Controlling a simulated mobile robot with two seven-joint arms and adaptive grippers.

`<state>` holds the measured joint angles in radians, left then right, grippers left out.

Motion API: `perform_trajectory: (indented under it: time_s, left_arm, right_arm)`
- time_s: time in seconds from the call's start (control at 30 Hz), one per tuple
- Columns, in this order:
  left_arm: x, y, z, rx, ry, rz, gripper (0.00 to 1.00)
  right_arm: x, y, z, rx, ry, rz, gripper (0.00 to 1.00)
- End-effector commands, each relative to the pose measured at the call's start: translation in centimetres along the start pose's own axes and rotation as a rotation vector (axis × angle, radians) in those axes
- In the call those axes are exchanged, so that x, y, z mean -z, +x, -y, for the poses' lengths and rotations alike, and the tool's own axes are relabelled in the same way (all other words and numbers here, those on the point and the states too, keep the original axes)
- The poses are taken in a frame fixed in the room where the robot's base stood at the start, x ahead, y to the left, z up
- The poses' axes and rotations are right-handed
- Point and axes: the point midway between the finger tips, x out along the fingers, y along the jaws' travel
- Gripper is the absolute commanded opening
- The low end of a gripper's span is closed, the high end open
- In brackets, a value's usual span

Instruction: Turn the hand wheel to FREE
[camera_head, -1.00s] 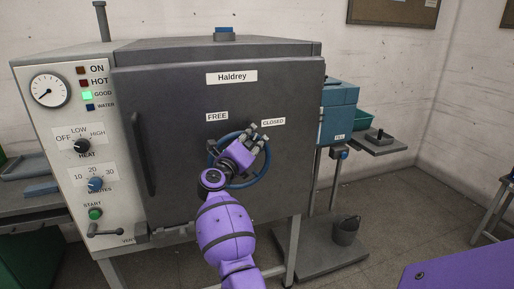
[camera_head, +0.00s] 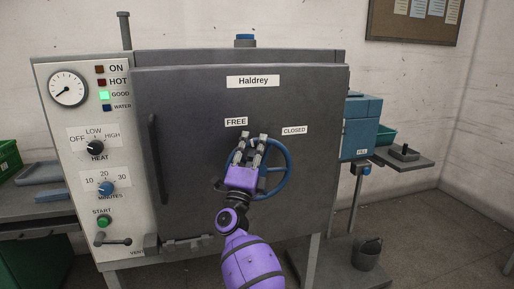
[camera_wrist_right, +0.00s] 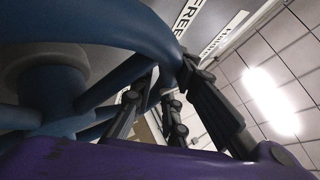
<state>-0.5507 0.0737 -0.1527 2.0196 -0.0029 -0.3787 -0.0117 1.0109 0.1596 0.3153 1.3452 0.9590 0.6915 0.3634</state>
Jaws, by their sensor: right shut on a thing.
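The blue hand wheel (camera_head: 289,168) is on the dark door (camera_head: 200,130) of the machine. A FREE label (camera_head: 236,121) is above its left side and a CLOSED label (camera_head: 294,130) is above its right side. My right gripper (camera_head: 250,141) is shut on the rim at the wheel's upper left, below the FREE label. In the right wrist view, the rim (camera_wrist_right: 100,25) passes between the dark fingers (camera_wrist_right: 165,85), with hub and spokes at left. The purple hand hides the wheel's lower left. My left gripper is not in view.
A long door handle (camera_head: 158,158) stands left of the wheel. The control panel (camera_head: 75,140) has knobs, a gauge and a lit green GOOD lamp. A blue box (camera_head: 361,125) and a small shelf (camera_head: 405,158) are at the right. A bucket (camera_head: 366,253) stands below.

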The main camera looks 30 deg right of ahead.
Motion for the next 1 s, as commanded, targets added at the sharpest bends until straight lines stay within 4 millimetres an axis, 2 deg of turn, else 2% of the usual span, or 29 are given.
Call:
perform_trajectory:
  time_s: [0.6,0.63,0.77,1.0]
  left_arm:
    - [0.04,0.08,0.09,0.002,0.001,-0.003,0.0]
    - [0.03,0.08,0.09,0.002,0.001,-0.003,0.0]
    - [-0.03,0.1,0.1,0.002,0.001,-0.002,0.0]
    - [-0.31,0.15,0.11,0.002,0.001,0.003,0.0]
  right_arm:
    - [-0.61,-0.28,0.05,0.019,-0.027,0.03,0.0]
    - [-0.6,-0.28,0.05,0.019,-0.027,0.03,0.16]
    - [-0.54,-0.27,0.04,0.019,-0.027,0.028,0.33]
    - [-0.41,-0.24,0.0,0.019,-0.029,0.026,0.34]
